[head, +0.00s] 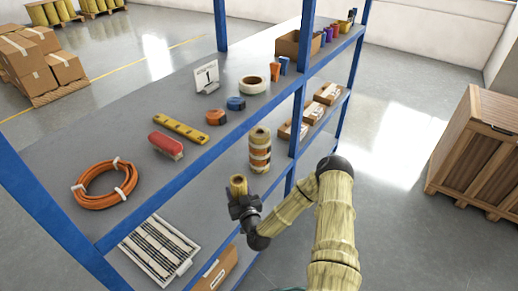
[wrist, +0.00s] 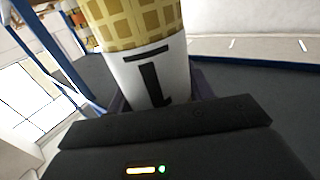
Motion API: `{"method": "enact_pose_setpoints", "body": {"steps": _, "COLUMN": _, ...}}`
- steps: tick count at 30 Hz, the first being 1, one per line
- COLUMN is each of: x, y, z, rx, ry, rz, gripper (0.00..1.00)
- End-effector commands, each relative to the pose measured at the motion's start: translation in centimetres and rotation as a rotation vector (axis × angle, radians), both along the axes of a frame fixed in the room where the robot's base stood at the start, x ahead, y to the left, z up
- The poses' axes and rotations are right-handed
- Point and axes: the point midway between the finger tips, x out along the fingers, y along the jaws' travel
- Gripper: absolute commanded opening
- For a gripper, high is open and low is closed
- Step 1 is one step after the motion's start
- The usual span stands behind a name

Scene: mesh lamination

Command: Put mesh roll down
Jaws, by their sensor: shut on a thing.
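The mesh roll (wrist: 135,25) is upright in the wrist view, with yellow grid mesh and a white band bearing a black mark. In the head view only its small yellow upper part (head: 238,185) shows above my gripper (head: 245,208). My gripper is shut on the roll; its dark jaw body covers the roll's lower part in the wrist view. My gripper is at the front of the blue-framed shelf, over the lower level. I cannot tell whether the roll's bottom touches the shelf. Another roll with brown bands (head: 260,150) stands just behind and right of it.
The grey upper shelf (head: 120,120) bears an orange cable coil (head: 104,184), a red brush (head: 166,145), a yellow level (head: 181,130) and tape rolls. Below lie a striped white filter (head: 160,250) and a cardboard box (head: 217,270). Blue posts and shelf edges are close to my arm.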

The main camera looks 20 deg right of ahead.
Motion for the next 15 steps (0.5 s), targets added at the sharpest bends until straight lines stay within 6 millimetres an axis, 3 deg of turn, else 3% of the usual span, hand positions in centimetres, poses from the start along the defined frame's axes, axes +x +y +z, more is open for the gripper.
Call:
{"method": "enact_pose_setpoints", "body": {"steps": 1, "x": 1.3, "y": 0.1, "z": -1.6, "rx": -0.004, "ry": -0.007, "rz": 0.005, "gripper": 0.24}}
{"method": "enact_pose_setpoints", "body": {"steps": 6, "x": 5.4, "y": 0.4, "z": -3.1, "rx": -0.004, "ry": -0.008, "rz": 0.010, "gripper": 0.24}}
{"method": "enact_pose_setpoints", "body": {"steps": 15, "x": 12.1, "y": 1.1, "z": -3.4, "rx": -0.002, "ry": -0.010, "rz": -0.009, "gripper": 0.24}}
